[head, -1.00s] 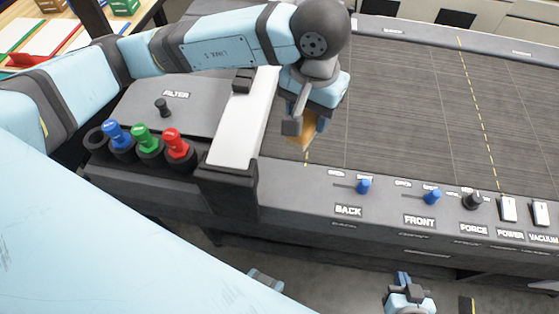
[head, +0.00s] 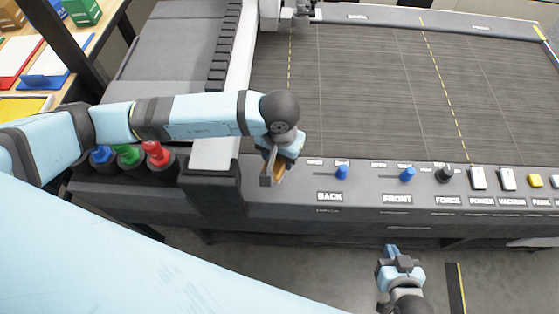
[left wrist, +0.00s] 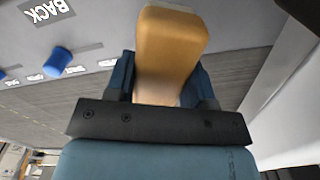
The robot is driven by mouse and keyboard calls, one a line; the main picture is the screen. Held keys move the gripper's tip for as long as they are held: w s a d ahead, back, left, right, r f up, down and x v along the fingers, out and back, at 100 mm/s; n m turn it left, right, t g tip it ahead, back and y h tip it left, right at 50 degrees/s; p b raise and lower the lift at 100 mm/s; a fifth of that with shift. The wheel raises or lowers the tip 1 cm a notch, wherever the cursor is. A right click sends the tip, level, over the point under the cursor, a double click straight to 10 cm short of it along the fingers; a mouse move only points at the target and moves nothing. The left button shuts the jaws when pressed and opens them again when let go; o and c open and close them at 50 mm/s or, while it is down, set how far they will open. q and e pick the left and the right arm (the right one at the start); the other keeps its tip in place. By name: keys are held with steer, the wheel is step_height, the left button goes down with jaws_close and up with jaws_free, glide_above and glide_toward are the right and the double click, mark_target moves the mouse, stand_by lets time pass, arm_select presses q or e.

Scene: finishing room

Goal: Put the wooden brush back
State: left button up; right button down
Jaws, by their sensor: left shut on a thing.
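The wooden brush (left wrist: 172,45) is a tan-orange wooden block in the left wrist view, gripped between the two blue fingers. In the head view only a small orange part of the brush (head: 280,172) shows below my left gripper (head: 272,170). That gripper is shut on it, held over the machine's front panel, just left of the BACK label. The brush's bristles are not visible. My right gripper (head: 398,262) is low in front of the machine, apart from it; its finger gap is not clear.
Blue, green and red knobs (head: 155,153) stand in black holders at left, partly behind my left arm. The front panel (head: 300,185) has blue levers and white switches. The grey slatted bed (head: 365,95) is clear. A white rail (head: 220,140) runs beside it.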

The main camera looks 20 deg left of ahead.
mark_target(280, 164)
arm_select(q)
step_height(280, 164, down, 4)
steer(key=shift+r+p, duration=0.2)
steer(key=shift+p, duration=0.15)
steer(key=shift+f+b, duration=0.35)
steer(key=o, duration=0.9)
steer(key=shift+r, duration=0.1)
steer(key=shift+r, duration=0.1)
steer(key=shift+r+p, duration=0.25)
steer(key=shift+p, duration=0.2)
step_height(280, 164, up, 10)
steer(key=b, duration=0.3)
steer(key=shift+r, duration=0.85)
